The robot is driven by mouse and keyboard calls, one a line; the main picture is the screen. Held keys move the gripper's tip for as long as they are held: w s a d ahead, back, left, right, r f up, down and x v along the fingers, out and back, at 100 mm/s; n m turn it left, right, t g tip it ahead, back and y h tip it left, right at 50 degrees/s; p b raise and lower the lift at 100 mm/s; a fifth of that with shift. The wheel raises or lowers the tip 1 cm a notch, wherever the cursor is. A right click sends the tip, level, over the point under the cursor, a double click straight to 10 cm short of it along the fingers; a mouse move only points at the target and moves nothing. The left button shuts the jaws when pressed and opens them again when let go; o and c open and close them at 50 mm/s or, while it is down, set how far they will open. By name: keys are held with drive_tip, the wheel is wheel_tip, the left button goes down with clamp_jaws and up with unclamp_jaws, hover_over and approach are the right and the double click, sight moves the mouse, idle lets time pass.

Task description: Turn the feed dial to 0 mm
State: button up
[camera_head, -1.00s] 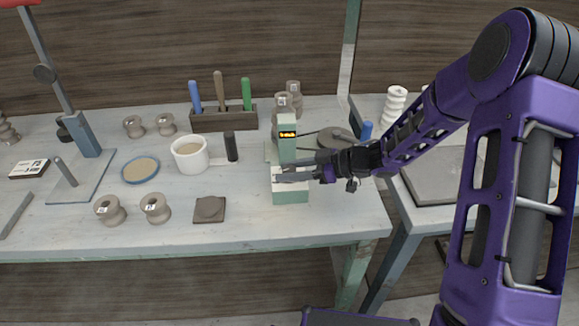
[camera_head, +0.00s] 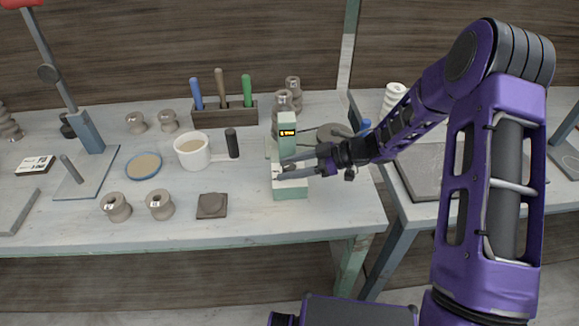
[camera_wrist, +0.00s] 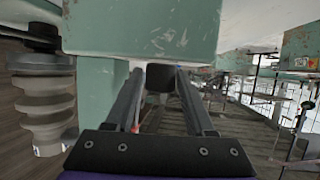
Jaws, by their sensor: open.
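A pale green machine with a white ledge (camera_head: 291,187) stands near the table's front right. Its upright post carries a small dark display with yellow lettering (camera_head: 287,133), too small to read surely. My gripper (camera_head: 283,170) reaches in from the right, in front of the post and above the ledge. In the wrist view my gripper (camera_wrist: 163,72) has its two fingers apart, with a dark block-like knob (camera_wrist: 160,78) between their tips, against the green body (camera_wrist: 140,30). It may be the feed dial. I cannot tell whether the fingers touch it. Its marks are not visible.
A white cup with a dark handle (camera_head: 193,151) stands left of the machine. A tool rack (camera_head: 224,110) and several clay spools (camera_head: 117,207) are around it. A brown square tile (camera_head: 211,205) lies front left. A grey slab (camera_head: 420,172) lies on the right table.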

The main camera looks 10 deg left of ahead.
drive_tip(key=v, duration=1.7)
drive_tip(key=shift+d, duration=0.25)
drive_tip(key=shift+a, duration=0.1)
